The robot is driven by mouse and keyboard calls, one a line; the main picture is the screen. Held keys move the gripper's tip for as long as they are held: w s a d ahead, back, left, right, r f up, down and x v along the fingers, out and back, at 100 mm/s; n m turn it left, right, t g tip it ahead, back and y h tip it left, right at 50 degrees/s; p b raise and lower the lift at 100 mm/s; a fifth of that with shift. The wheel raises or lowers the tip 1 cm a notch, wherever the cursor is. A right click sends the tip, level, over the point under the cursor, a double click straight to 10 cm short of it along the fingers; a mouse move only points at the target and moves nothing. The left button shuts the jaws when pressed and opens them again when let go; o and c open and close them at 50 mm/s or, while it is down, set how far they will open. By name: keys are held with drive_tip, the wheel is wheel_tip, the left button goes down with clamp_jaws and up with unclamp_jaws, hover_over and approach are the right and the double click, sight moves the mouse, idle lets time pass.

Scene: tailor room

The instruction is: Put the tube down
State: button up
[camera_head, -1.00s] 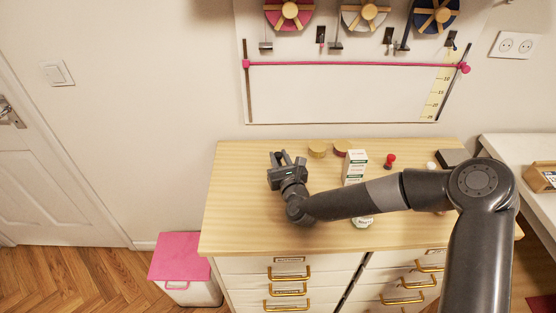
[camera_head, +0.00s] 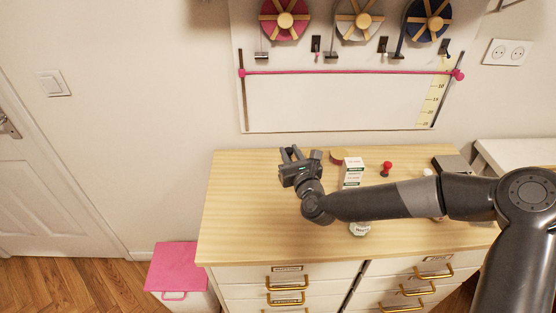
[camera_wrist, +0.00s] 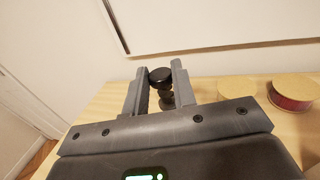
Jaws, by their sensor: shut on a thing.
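My gripper (camera_head: 292,154) is over the back left part of the wooden dresser top. In the wrist view, my gripper (camera_wrist: 160,88) has its two fingers on either side of a small dark object with a round black top, which I take to be the tube (camera_wrist: 160,75). Its lower part looks narrower and dark, and its base is partly hidden by the gripper body. I cannot tell whether it touches the wood. In the head view I cannot make the tube out between the fingers.
The dresser top (camera_head: 240,205) is clear at left and front. Ribbon spools (camera_wrist: 293,92) lie to the right of my gripper. A white and green box (camera_head: 352,173), a red pin-like object (camera_head: 386,169) and a round container (camera_head: 360,229) stand further right. The wall is close behind.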

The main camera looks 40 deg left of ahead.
drive_tip(key=w+d+r, duration=0.3)
drive_tip(key=d+r, duration=0.1)
drive_tip(key=d, duration=0.2)
drive_tip(key=shift+d+r, duration=0.2)
drive_tip(key=shift+d, duration=0.15)
